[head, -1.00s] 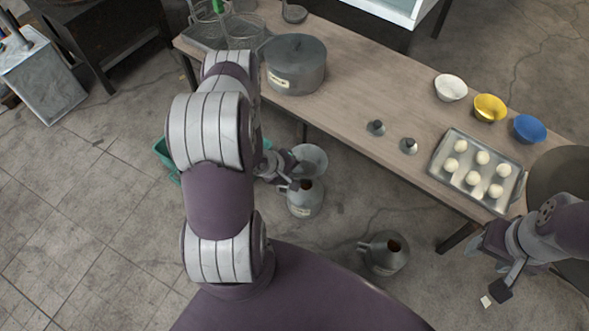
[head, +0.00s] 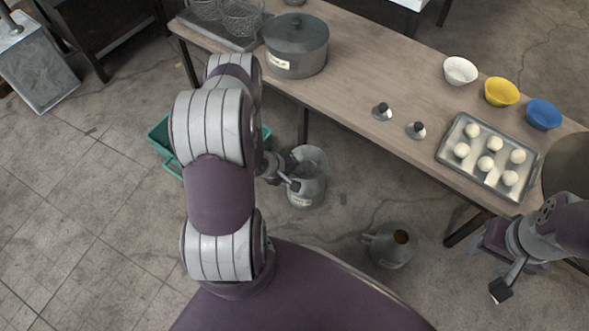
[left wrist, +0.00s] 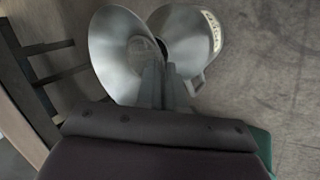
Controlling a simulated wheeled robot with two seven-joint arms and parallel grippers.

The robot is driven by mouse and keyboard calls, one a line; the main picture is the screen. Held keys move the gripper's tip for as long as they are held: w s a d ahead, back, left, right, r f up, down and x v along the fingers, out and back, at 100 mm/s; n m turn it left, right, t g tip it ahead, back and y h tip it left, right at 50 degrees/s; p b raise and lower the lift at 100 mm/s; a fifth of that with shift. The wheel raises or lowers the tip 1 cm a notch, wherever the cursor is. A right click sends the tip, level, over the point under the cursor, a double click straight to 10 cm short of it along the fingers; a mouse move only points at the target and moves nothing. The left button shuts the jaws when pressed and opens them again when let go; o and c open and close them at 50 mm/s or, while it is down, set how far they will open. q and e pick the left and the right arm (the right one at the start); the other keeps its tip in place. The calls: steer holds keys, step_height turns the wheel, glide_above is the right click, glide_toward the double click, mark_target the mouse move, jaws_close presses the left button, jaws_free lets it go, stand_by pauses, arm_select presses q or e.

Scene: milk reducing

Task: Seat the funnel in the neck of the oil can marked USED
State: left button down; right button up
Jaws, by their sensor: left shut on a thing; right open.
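A grey metal funnel (head: 310,158) with a wide cone is in my left gripper (head: 292,172). The gripper is shut on the funnel's edge. In the head view the funnel overlaps the top of a grey oil can (head: 306,192) with a pale label, standing on the floor. The can's neck is hidden, so I cannot tell whether the spout is inside it. In the left wrist view the funnel (left wrist: 112,55) faces the camera, in front of the labelled can (left wrist: 195,50); the label is too small to read. My right gripper (head: 497,266) is open and empty at right.
A second can (head: 388,248) with an open mouth stands on the floor to the right. The wooden table (head: 370,75) bears a pot (head: 296,48), bowls and a tray (head: 450,157) of pale balls. A teal crate (head: 160,135) is behind my left arm.

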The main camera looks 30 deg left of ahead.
arm_select(q)
steer(key=shift+f, duration=0.35)
stand_by(0.4)
steer(key=c, duration=1.2)
jaws_free()
steer(key=p+v, duration=0.7)
steer(key=v, duration=0.5)
steer(key=shift+s+a+r+p, duration=0.1)
steer(key=shift+s+r+p, duration=0.15)
steer(key=shift+p, duration=0.15)
steer(key=shift+w, duration=0.1)
